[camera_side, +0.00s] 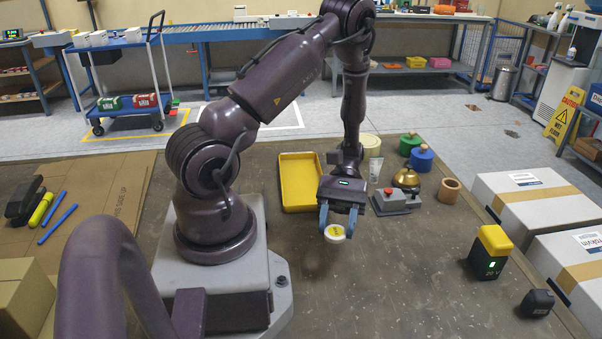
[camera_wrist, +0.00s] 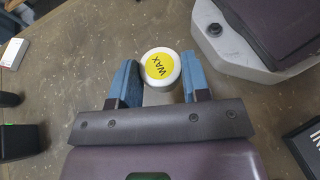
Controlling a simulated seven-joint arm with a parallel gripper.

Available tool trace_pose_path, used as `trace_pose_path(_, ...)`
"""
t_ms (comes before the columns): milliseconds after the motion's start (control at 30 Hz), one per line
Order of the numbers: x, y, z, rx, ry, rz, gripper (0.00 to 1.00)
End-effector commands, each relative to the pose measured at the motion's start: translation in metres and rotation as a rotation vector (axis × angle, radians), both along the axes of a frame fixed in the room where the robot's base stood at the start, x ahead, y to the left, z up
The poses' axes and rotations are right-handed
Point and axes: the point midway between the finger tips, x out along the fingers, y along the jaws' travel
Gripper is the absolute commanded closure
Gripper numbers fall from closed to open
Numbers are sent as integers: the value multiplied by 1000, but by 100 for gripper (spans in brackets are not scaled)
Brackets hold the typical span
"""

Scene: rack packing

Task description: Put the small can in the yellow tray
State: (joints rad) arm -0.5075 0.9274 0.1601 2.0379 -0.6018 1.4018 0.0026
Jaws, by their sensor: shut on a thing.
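The small can (camera_side: 335,233) is white with a yellow top. In the wrist view the can (camera_wrist: 160,67) shows the word WAX on its lid. My gripper (camera_side: 337,226) has its blue fingers on both sides of the can and is shut on it. In the wrist view the gripper (camera_wrist: 159,80) holds the can between its fingertips, top facing the camera. The can appears held a little above the table, with a dark shadow below. The yellow tray (camera_side: 300,183) lies behind and to the left of my gripper, and its visible floor is empty.
A grey box with a red button (camera_side: 390,202) stands just right of my gripper. Behind it are a brass bell (camera_side: 407,179), a wooden ring (camera_side: 449,190), and blue (camera_side: 420,160) and green (camera_side: 409,145) knobbed pieces. A black-and-yellow device (camera_side: 489,251) stands farther right. The table's front middle is clear.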

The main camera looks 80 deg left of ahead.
Motion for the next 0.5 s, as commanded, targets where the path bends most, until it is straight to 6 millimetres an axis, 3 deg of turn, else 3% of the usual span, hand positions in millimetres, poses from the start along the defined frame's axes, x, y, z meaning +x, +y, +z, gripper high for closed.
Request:
trace_pose_path(200, -52, 50, 1, 0, 0, -492, 80)
trace_pose_path(500, -91, 146, 23, 1, -3, -1148, 80)
